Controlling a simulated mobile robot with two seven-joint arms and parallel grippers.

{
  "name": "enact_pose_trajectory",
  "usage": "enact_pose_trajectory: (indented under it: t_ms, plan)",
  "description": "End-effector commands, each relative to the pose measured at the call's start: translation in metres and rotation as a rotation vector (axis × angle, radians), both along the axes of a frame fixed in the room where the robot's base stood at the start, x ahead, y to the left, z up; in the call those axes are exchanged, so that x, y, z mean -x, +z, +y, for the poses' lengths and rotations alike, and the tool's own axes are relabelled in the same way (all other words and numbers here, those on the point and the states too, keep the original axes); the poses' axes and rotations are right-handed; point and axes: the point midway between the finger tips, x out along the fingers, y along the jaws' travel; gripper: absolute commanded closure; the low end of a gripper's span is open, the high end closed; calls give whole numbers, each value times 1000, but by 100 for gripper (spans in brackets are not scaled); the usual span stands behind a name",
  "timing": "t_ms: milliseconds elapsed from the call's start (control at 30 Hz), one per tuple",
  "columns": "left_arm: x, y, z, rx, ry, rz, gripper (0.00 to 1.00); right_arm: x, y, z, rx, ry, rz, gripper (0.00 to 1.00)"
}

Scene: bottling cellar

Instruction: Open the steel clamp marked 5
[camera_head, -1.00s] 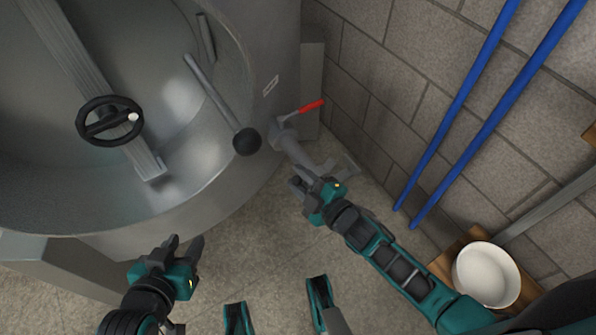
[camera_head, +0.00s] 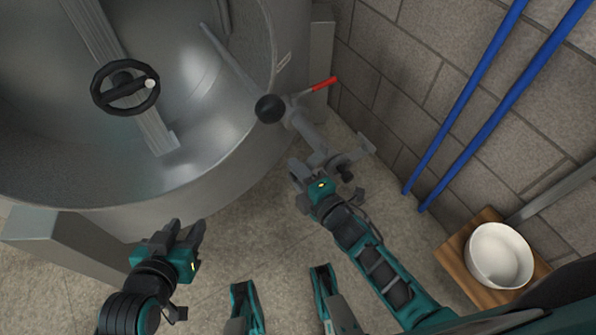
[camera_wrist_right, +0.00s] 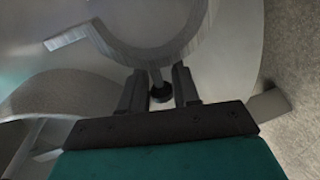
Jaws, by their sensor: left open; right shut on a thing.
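A grey steel clamp (camera_head: 355,156) sits at the end of the outlet pipe (camera_head: 309,132) low on the tank, right of centre. Its marking is not readable. In the right wrist view its curved ring (camera_wrist_right: 150,52) is close in front, with a short stem ending in a black knob (camera_wrist_right: 161,93). My right gripper (camera_head: 310,168) is at the clamp, its fingers (camera_wrist_right: 160,88) on either side of the knob, shut on it. The exact contact is hard to see. My left gripper (camera_head: 186,232) is open and empty, in front of the tank, away from the clamp.
A red-handled valve (camera_head: 322,84) is above the pipe. A block wall (camera_head: 400,100) with blue pipes (camera_head: 470,95) and a white bowl (camera_head: 498,256) are right.

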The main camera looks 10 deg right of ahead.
Motion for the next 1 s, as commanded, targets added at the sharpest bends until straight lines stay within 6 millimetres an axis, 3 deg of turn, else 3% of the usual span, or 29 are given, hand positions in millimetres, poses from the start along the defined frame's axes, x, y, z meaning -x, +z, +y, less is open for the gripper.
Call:
enact_pose_trajectory:
  t_ms: [467, 500, 600, 667, 1000]
  plan:
    - [0, 0, -1, 0, -4, 1, 57, 1, -5, -1, 1, -4, 11, 100]
    - [0, 0, 0, -1, -4, 1, 57, 2, -5, -1, 1, -4, 11, 65]
    - [0, 0, 0, -4, -6, 1, 57, 1, -4, -1, 0, -3, 10, 56]
    - [0, 0, 0, -4, -6, 1, 57, 1, -4, -1, 0, -3, 8, 50]
    - [1, 2, 1, -5, -7, 0, 57, 6, -1, -3, -2, -1, 6, 50]
